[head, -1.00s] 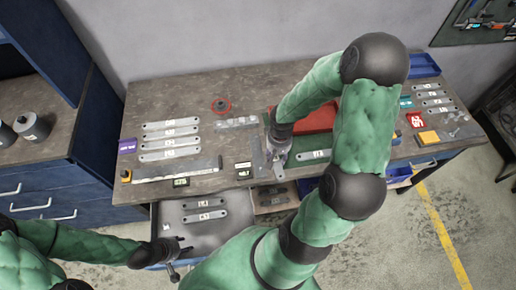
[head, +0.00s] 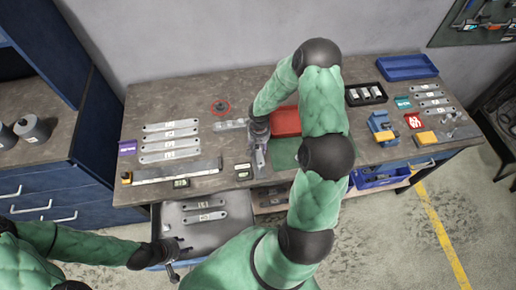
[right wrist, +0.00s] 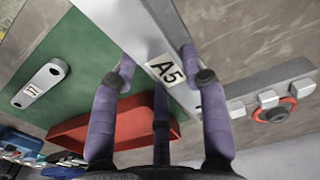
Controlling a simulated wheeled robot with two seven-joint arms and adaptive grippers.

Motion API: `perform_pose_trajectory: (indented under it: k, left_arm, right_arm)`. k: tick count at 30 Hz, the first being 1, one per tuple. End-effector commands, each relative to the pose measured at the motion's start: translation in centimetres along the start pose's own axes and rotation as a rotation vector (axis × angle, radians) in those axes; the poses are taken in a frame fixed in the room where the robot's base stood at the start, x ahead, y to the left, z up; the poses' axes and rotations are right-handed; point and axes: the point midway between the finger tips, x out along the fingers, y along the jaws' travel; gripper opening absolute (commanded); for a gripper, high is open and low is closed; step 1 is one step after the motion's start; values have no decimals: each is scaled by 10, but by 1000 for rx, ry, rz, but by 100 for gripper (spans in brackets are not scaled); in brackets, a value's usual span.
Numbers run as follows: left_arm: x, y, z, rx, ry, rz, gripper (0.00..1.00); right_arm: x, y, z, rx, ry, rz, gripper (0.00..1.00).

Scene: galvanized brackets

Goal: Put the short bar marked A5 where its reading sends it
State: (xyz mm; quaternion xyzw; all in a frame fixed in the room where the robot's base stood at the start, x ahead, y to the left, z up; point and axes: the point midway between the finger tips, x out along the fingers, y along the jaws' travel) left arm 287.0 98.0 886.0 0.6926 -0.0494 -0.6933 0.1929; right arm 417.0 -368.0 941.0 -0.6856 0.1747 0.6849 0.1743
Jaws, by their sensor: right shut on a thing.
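The short bar marked A5 (right wrist: 140,38) is pale grey metal with a white label. My right gripper (right wrist: 160,72) is shut on it, with a purple finger on each side. In the head view the right gripper (head: 258,148) is over the middle of the bench, left of the green mat (head: 285,152), with the bar (head: 260,160) partly hidden by it. My left gripper (head: 178,258) is open and empty at the front of the open drawer (head: 185,232).
Another bar (right wrist: 42,86) lies on the green mat, beside a red tray (right wrist: 120,130). Left are several long bars (head: 170,141), a steel rule (head: 175,172) and small displays (head: 181,183). Two bars (head: 204,216) lie in the drawer. A blue clamp-like tool (head: 381,128) stands right.

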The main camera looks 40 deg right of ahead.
Motion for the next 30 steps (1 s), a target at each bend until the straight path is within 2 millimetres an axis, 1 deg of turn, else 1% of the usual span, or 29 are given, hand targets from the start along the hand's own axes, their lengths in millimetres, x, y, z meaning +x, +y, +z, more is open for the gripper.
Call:
perform_pose_trajectory:
  k: [3,6,9,18,25,26,27,28,30]
  left_arm:
    - [-1,0,0,0,0,0,40]
    - [-2,1,0,0,0,0,40]
    - [2,-1,0,0,0,0,40]
    - [2,-1,0,0,0,0,40]
    - [8,-3,0,0,0,0,40]
    - [8,-3,0,0,0,0,40]
    - [7,-3,0,0,0,0,40]
    - [7,-3,0,0,0,0,40]
    - [7,-2,0,0,0,0,40]
  right_arm:
    - [12,-4,-7,-2,-2,0,0]
    - [26,-3,-6,-2,-3,0,0]
    - [35,-3,-7,0,-1,0,0]
    - [36,-3,-7,0,0,0,0]
    - [41,-3,-7,0,0,0,0]
    - [41,-3,-7,0,-1,0,48]
    - [40,-3,-7,0,-1,0,59]
    - [40,-3,-7,0,-1,0,67]
    - [40,-3,-7,0,-1,0,68]
